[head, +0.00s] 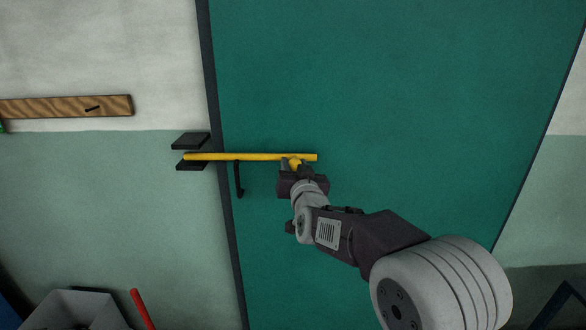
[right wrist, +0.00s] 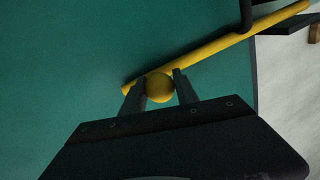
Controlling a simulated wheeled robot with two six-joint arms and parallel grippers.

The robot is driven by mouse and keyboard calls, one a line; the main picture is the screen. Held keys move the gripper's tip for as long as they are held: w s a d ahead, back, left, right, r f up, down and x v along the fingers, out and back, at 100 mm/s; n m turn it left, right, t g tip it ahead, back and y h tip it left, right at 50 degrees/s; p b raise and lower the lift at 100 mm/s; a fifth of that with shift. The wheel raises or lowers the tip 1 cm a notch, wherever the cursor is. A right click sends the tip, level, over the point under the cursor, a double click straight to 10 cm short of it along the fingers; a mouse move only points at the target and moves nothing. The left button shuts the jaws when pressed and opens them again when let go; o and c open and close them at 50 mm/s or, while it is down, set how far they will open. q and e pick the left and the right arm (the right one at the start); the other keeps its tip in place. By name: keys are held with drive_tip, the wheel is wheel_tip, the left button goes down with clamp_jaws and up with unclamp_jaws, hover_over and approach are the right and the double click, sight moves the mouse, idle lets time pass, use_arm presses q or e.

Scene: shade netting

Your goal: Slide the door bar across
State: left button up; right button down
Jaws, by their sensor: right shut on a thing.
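The yellow door bar (head: 240,157) lies level across the left edge of the green door (head: 400,90). Its left end sits between two dark bracket plates (head: 190,141) on the wall beside the door. My right gripper (head: 291,166) is at the bar's right part, shut on its round yellow knob (right wrist: 159,87). In the right wrist view the two fingers (right wrist: 160,90) stand on either side of the knob, and the bar (right wrist: 215,47) runs up to the right behind it. My left gripper is not in view.
A black door handle (head: 239,180) hangs just below the bar. A wooden rail (head: 66,106) with a dark peg is on the wall at the left. A grey bin (head: 75,310) and a red stick (head: 142,308) are at the lower left. The door face above the bar is clear.

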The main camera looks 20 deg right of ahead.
drive_tip(key=shift+a, duration=0.1)
drive_tip(key=c, duration=1.3)
unclamp_jaws()
drive_tip(key=shift+o, duration=0.3)
drive_tip(key=shift+a, duration=0.25)
drive_tip(key=shift+d, duration=0.1)
drive_tip(key=s, duration=0.9)
drive_tip(key=shift+a, duration=0.35)
